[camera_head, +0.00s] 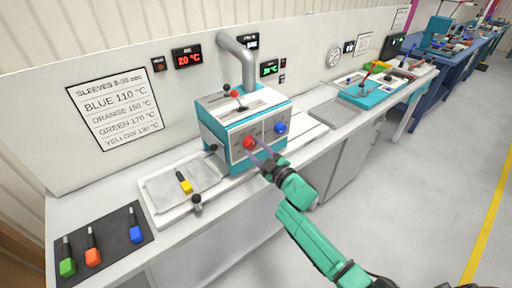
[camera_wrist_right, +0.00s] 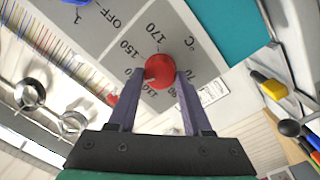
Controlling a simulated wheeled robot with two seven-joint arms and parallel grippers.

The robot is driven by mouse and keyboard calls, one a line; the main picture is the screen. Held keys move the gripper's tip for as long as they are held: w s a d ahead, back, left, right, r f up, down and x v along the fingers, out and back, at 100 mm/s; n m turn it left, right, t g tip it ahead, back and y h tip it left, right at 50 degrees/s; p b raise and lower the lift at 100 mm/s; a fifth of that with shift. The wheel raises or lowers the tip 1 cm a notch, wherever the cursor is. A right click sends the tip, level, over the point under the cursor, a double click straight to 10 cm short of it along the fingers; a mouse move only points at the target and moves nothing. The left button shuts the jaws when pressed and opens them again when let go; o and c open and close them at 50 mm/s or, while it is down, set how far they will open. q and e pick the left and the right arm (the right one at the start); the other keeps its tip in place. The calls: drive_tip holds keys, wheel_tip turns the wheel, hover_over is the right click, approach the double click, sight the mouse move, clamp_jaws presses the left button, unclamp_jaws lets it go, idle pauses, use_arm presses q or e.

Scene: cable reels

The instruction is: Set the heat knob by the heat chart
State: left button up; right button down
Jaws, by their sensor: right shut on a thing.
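The red heat knob (camera_head: 250,143) is on the front panel of the white and teal heater box (camera_head: 213,135). In the right wrist view the red knob (camera_wrist_right: 159,68) sits between the two fingers of my right gripper (camera_wrist_right: 160,82), which is shut on it. Printed degree marks ring the knob; its pointer is hard to make out. The heat chart (camera_head: 115,108) on the wall lists blue 110, orange 150, green 170 and yellow 130 °C. A yellow-sleeved piece (camera_head: 184,183) lies on the pale tray (camera_head: 153,205). My left gripper is not in view.
A blue knob (camera_head: 281,127) is right of the red one. A red-digit display (camera_head: 187,58) seems to read 20 °C; a green display (camera_head: 269,69) is too small to read surely. A dark mat (camera_head: 112,240) holds green, orange and blue-handled pieces. The floor is clear at right.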

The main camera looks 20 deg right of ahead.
drive_tip(key=shift+f+m, duration=0.15)
drive_tip(key=shift+m, duration=0.15)
drive_tip(key=shift+c, duration=1.6)
unclamp_jaws()
drive_tip(key=shift+s+d, duration=0.2)
drive_tip(key=shift+s, duration=0.25)
drive_tip(key=b+v, duration=0.3)
drive_tip(key=v, duration=1)
drive_tip(key=shift+s, duration=0.3)
